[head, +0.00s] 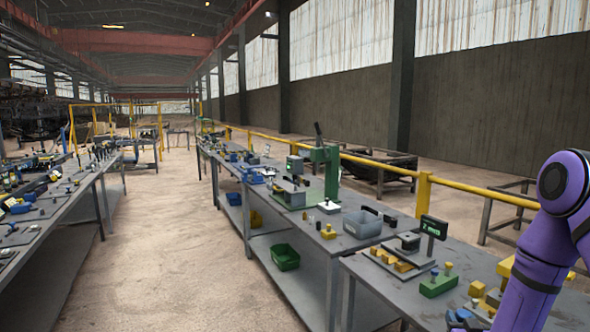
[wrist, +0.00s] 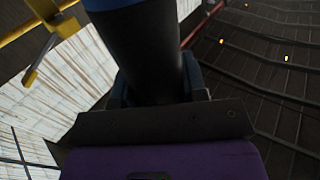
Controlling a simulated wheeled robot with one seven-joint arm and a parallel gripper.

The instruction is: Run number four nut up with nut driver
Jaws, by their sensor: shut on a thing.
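In the wrist view my gripper (wrist: 156,84) is shut on a thick black cylindrical handle (wrist: 148,50) with a blue band at the top edge of the picture. It looks like the nut driver, but its working end is out of view. The jaws show on both sides of the handle. In the head view only my purple arm shows at the right edge; the gripper is outside that picture. I cannot make out the number four nut or its rack in either view.
The near bench (head: 385,295) carries a green block (head: 438,286), a small display (head: 433,228) and yellow blocks (head: 388,259). A clear aisle (head: 175,250) runs between the bench rows.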

